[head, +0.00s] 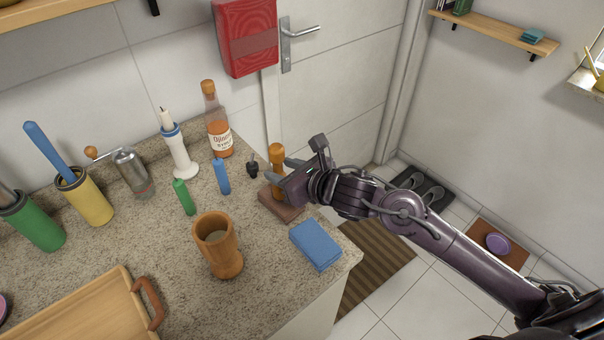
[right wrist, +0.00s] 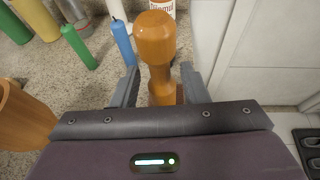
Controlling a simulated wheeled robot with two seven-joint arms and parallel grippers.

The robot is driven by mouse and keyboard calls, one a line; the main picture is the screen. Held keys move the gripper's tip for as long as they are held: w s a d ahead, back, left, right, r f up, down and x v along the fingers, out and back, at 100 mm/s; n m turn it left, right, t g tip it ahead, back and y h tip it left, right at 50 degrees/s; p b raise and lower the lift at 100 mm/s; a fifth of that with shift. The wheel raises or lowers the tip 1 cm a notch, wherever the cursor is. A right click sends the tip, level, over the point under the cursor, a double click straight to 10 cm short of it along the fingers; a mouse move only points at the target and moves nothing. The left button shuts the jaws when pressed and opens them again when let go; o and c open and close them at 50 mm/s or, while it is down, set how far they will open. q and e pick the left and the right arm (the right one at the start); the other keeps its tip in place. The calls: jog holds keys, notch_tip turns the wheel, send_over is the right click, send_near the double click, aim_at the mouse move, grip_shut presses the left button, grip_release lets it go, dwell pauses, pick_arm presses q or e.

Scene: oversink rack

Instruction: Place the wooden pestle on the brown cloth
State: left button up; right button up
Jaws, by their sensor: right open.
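The wooden pestle (head: 277,155) stands upright, its lower end appearing to rest on the folded brown cloth (head: 276,208) near the counter's right end. The right gripper partly hides its lower part in the head view. In the right wrist view the pestle (right wrist: 156,38) rises between the two fingers, and a small bit of brown shows beside its lower end. My right gripper (head: 281,173) is open, with one finger on each side of the pestle; I cannot tell whether either finger touches it. My left gripper is not in view.
A wooden mortar (head: 229,262) stands left of the cloth, and a blue sponge (head: 316,245) lies near the counter's edge. Blue (head: 221,177) and green (head: 184,197) candle-like sticks, a small dark item (head: 253,167) and a syrup bottle (head: 218,125) stand nearby. A wooden tray (head: 90,312) is at front left.

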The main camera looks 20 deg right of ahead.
jog(key=b+v, duration=0.1)
jog(key=v, duration=1)
jog(key=shift+s+b, duration=0.35)
jog(key=shift+s, duration=0.05)
jog(key=shift+d+r, duration=0.15)
